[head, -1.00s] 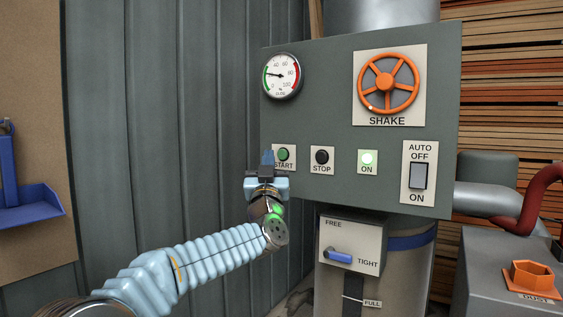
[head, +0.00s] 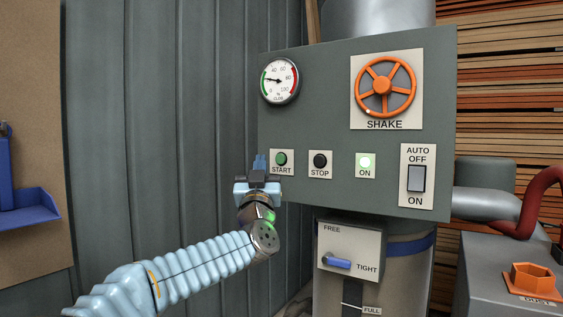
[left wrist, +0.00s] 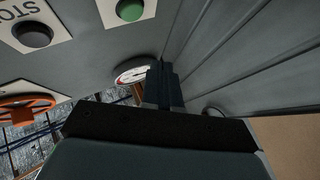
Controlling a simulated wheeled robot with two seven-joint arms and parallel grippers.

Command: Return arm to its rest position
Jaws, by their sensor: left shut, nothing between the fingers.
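My left gripper (head: 260,162) is shut and empty, just left of the green START button (head: 281,158) on the grey control panel (head: 330,98). It stands apart from the button, which shows whole. In the left wrist view the shut fingers (left wrist: 165,84) point toward the panel, with the green button (left wrist: 130,10) above left of them and the black STOP button (left wrist: 32,34) further left. My left arm reaches in from the lower left of the head view. My right gripper is not in view.
The panel carries a gauge (head: 280,81), an orange SHAKE wheel (head: 384,89), a lit ON lamp (head: 366,161) and a switch (head: 417,178). Below is a box with a blue lever (head: 338,262). A blue shelf (head: 30,208) is at the far left. Free room lies before the ribbed wall (head: 170,120).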

